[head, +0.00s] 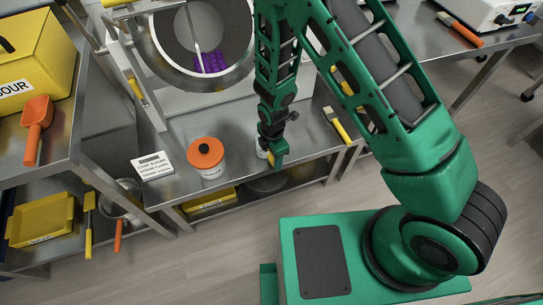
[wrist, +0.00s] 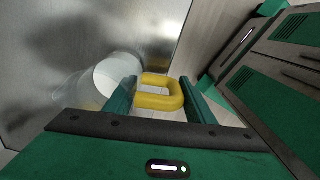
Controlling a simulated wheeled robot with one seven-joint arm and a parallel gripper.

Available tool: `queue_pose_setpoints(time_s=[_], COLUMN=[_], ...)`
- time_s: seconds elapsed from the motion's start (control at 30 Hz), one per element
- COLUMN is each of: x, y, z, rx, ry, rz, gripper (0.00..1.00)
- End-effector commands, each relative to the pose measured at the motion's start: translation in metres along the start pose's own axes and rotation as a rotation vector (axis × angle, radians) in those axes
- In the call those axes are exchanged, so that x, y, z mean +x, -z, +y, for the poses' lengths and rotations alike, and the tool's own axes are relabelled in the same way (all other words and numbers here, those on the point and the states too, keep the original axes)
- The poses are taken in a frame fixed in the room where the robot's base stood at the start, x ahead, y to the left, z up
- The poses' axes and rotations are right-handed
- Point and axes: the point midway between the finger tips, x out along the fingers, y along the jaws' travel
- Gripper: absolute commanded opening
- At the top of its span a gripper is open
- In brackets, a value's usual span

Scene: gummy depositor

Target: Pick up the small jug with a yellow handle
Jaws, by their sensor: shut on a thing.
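The small jug is a pale, whitish vessel with a yellow handle. In the wrist view the jug's body (wrist: 112,75) is at the left, blurred against the steel table, and its yellow handle (wrist: 160,88) lies between my fingers. My gripper (wrist: 160,97) is shut on the handle. In the head view my gripper (head: 273,160) is at the front edge of the steel table, and only a sliver of the jug (head: 262,149) shows beside it; the rest is hidden behind my gripper. I cannot tell whether the jug touches the table.
A white pot with an orange lid (head: 206,153) stands left of my gripper, with a label card (head: 152,166) beyond it. A brush with a yellow handle (head: 337,125) lies to the right. A large round drum (head: 202,40) stands behind. Open floor lies before the table.

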Motion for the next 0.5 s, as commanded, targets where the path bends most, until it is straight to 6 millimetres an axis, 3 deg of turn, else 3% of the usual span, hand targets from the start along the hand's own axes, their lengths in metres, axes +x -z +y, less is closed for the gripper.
queue_pose_setpoints(time_s=[0.27, 0.5], x=[-0.036, -0.068], y=[0.0, 0.051], z=[0.001, -0.017], rx=[0.001, -0.005], ry=[-0.004, -0.003], rz=[0.001, 0.002], gripper=[0.16, 0.16])
